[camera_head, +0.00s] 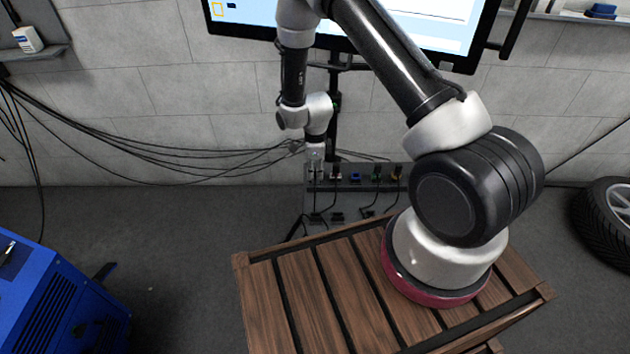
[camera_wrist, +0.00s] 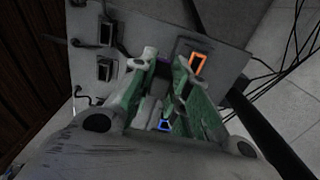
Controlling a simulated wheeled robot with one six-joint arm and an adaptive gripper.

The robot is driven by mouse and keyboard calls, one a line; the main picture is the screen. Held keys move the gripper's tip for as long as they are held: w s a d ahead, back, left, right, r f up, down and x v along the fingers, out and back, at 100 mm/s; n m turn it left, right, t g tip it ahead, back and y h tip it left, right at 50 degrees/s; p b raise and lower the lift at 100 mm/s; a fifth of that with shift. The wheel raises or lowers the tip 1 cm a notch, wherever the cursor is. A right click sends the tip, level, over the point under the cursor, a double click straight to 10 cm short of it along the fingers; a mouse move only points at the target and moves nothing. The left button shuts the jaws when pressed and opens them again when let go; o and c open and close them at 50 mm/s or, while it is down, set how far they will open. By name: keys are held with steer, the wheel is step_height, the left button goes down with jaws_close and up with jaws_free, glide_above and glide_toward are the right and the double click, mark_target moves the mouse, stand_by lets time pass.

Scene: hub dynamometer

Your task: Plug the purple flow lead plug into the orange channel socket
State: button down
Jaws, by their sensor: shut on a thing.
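The purple flow lead plug (camera_wrist: 163,62) is held between the green-padded fingers of my gripper (camera_wrist: 165,66), which is shut on it. Only a small purple patch shows; the fingers hide the rest. The orange channel socket (camera_wrist: 197,65) is an orange-rimmed opening on the grey panel, just right of the fingertips in the wrist view. I cannot tell how far the plug is from the panel face. In the head view my gripper (camera_head: 314,152) hangs at the upper left of the panel (camera_head: 350,203), and the orange rim cannot be made out there.
Loose black cables (camera_head: 150,155) hang along the wall. A blue cabinet (camera_head: 60,300) stands lower left and a tyre (camera_head: 608,215) far right.

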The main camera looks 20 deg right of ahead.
steer(key=shift+w+d, duration=0.3)
steer(key=shift+w, duration=0.65)
steer(key=shift+w+d, duration=0.3)
steer(key=shift+w, duration=0.65)
steer(key=shift+w+d, duration=0.3)
steer(key=shift+w, duration=0.65)
steer(key=shift+f, duration=0.4)
steer(key=shift+f, duration=0.4)
steer(key=shift+f, duration=1.1)
steer(key=c, duration=1.3)
jaws_free()
